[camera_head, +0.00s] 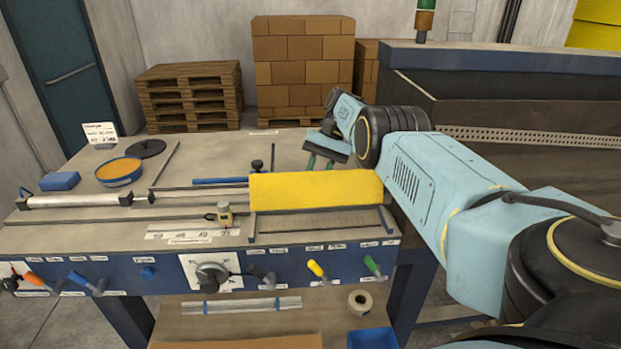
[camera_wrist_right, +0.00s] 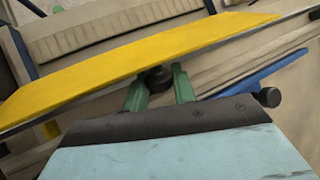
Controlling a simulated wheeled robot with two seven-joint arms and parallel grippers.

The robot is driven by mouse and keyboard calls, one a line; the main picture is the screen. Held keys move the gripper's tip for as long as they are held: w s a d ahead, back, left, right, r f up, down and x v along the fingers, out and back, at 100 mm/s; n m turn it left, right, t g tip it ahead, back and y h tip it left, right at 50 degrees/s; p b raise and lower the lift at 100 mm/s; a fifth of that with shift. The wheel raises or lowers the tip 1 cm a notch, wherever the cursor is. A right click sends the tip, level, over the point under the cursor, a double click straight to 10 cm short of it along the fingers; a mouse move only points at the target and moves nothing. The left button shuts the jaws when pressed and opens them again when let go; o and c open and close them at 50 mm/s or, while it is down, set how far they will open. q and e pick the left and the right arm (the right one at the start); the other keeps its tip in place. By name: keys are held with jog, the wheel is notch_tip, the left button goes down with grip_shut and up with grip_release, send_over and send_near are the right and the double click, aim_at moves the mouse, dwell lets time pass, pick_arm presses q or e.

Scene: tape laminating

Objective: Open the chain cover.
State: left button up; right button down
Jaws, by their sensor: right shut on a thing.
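The chain cover is a long yellow panel (camera_head: 315,190) on the right part of the workbench, in a dark frame. It also crosses the wrist view as a yellow plate (camera_wrist_right: 120,65). My right gripper (camera_head: 320,164) is at the cover's far edge. In the wrist view its green fingers (camera_wrist_right: 160,82) are on either side of a round dark knob (camera_wrist_right: 158,78) at the cover's edge and shut on it. The contact is partly hidden in the head view. I cannot tell how far the cover is raised. My left gripper is in neither view.
A slotted strip (camera_head: 320,222) lies in front of the cover. An orange-filled round tin (camera_head: 119,172) stands farther left. Levers and a dial (camera_head: 211,277) line the blue front panel.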

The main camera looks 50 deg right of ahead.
jog(key=shift+s+a+f, duration=0.1)
jog(key=shift+f, duration=0.1)
dwell(0.4)
jog(key=c, duration=1.2)
grip_release()
jog(key=shift+o, duration=0.2)
jog(key=shift+r, duration=0.1)
